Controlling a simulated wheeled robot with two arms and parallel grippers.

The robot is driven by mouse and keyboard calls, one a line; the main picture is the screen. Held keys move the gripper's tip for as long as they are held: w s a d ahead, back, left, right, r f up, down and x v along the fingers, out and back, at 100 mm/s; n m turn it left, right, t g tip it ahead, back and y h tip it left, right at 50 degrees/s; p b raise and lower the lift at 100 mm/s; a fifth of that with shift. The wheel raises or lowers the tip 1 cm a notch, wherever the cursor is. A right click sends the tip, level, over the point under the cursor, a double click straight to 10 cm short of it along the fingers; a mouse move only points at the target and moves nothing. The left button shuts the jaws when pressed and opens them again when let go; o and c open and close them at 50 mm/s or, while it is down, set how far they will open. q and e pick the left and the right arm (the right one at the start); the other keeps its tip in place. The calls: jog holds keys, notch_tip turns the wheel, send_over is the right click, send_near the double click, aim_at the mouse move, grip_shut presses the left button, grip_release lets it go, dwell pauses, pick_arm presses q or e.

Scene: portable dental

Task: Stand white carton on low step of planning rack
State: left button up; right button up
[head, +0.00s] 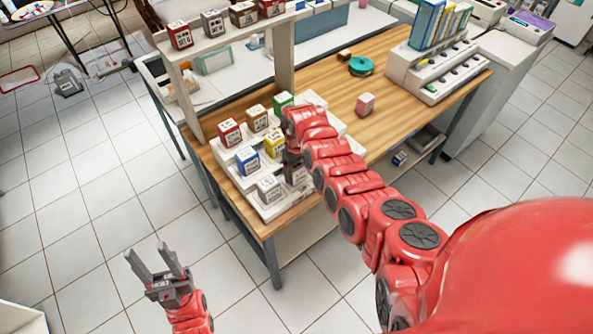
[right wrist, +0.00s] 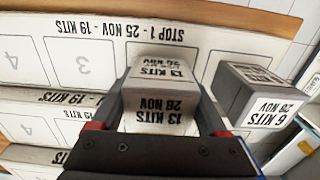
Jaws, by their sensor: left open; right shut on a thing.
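The white carton (right wrist: 158,104), labelled 13 KITS, 26 NOV, is between the fingers of my right gripper (head: 294,168), which is shut on it. In the right wrist view it is in front of the low step, labelled STOP 1, 25 NOV; I cannot tell whether it touches. The planning rack (head: 322,103) is a white stepped stand on the wooden table. A greyish carton (head: 269,188), labelled 6 KITS, 28 NOV in the right wrist view (right wrist: 262,97), stands beside the held one. My left gripper (head: 152,253) is open and empty over the floor.
Red (head: 230,132), tan (head: 258,118), green (head: 283,101), blue (head: 247,160) and yellow (head: 274,143) cartons stand on the rack. A pink carton (head: 365,104) and green roll (head: 361,66) are on the table (head: 395,112). A raised shelf (head: 222,42) with cartons stands behind.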

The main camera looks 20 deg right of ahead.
jog(key=shift+f, duration=0.2)
jog(key=o, duration=1.3)
